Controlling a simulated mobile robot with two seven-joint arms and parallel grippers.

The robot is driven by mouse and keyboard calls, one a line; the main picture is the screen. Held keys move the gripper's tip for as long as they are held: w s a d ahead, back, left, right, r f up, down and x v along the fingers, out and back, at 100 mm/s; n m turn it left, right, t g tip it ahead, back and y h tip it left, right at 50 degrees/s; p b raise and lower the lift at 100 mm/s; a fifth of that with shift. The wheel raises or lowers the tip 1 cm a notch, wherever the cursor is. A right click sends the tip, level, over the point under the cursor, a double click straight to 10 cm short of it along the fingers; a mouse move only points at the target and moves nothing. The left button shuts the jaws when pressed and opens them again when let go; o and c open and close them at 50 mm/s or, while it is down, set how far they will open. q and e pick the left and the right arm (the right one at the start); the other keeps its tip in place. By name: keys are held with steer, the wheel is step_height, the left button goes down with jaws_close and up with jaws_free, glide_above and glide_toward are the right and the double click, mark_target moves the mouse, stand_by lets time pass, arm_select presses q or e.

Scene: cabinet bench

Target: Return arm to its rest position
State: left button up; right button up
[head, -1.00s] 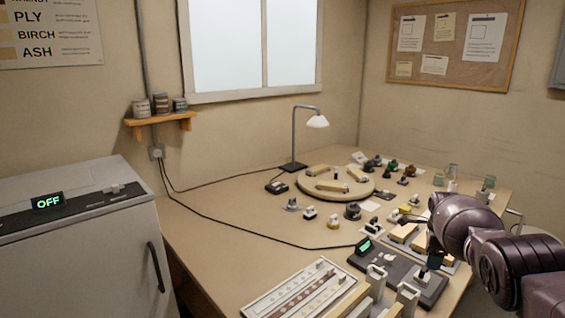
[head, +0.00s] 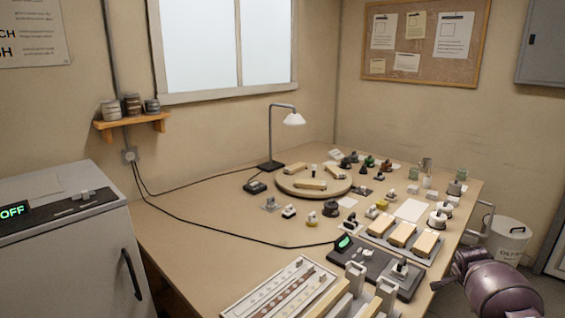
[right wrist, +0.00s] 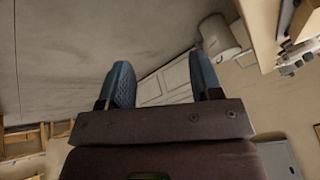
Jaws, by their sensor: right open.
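My right arm shows at the lower right of the head view, beyond the bench's right edge. The tip of my right gripper (head: 437,285) shows there only in small part, by the front right of the bench (head: 215,235). In the right wrist view my right gripper (right wrist: 163,82) has its two blue fingers wide apart, with nothing between them. Behind the fingers are wall, floor and a white door-like panel (right wrist: 166,84). My left gripper is in neither view.
On the bench are a round board (head: 313,189), a lamp (head: 271,165), a tray with wooden blocks (head: 378,228), a dark device with a green display (head: 370,268) and a slotted rack (head: 275,290). A white bin (head: 507,240) stands right. A grey cabinet (head: 75,235) stands left.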

steer(key=s+a+f+n+t, duration=0.25)
steer(key=s+n, duration=0.25)
steer(key=s, duration=0.3)
steer(key=s+a+f+n+t, duration=0.1)
steer(key=s+a+f+n, duration=0.3)
steer(key=s, duration=0.3)
steer(key=s+a+f+n+t, duration=0.2)
steer(key=s+f+n, duration=0.2)
steer(key=s+n, duration=0.3)
steer(key=s+a+r+n+t+y, duration=0.1)
steer(key=s+a+r+n+y, duration=0.2)
steer(key=s+a, duration=0.4)
steer(key=s+a+r+n+t+y, duration=0.1)
steer(key=s+a+r+n+y, duration=0.1)
steer(key=s+a+n, duration=0.5)
steer(key=a+f+m, duration=0.1)
steer(key=a+m, duration=0.7)
steer(key=a, duration=0.2)
steer(key=shift+s+t, duration=0.35)
steer(key=shift+s, duration=0.1)
